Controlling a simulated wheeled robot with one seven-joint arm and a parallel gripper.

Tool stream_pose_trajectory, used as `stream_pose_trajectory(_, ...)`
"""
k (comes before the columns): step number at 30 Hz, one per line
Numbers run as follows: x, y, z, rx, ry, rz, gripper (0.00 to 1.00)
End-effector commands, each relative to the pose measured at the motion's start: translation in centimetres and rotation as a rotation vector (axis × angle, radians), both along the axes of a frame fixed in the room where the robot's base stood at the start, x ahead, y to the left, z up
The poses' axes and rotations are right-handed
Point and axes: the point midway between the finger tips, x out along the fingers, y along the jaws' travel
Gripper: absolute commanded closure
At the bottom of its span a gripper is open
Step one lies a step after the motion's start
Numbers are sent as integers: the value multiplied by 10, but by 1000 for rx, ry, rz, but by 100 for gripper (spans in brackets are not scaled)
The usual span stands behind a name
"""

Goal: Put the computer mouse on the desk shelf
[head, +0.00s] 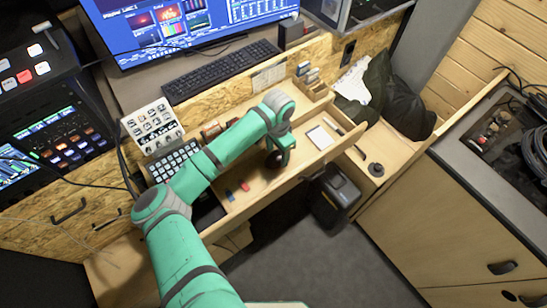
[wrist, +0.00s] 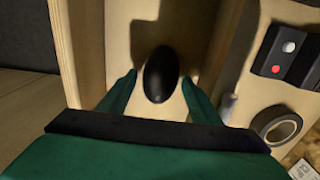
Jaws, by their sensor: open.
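The computer mouse (wrist: 160,74) is black and oval. In the wrist view it lies on the pale wooden floor of a narrow drawer or compartment. My gripper (wrist: 158,80) is open, with one green finger on each side of the mouse. Narrow gaps seem to show between fingers and mouse, and I cannot tell whether either touches. In the head view my gripper (head: 275,158) reaches down into the open drawer (head: 300,172), with a dark shape beneath it. The desk shelf (head: 150,86) is the raised surface behind, under the monitor.
A black keyboard (head: 220,68) fills much of the shelf, and a small dark box (head: 290,36) stands at its right. A white button panel (head: 152,126) and a keypad (head: 174,160) stand left of my arm. A notepad (head: 321,137) lies right of my gripper. A tape roll (wrist: 277,126) lies beside the compartment.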

Motion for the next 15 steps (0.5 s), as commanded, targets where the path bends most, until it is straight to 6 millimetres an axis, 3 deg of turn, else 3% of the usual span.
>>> stream_pose_trajectory(4,0,0,-14,1,1,0,42)
stream_pose_trajectory(12,0,0,-16,-1,-1,0,42)
stream_pose_trajectory(15,0,0,-16,-1,-1,0,66)
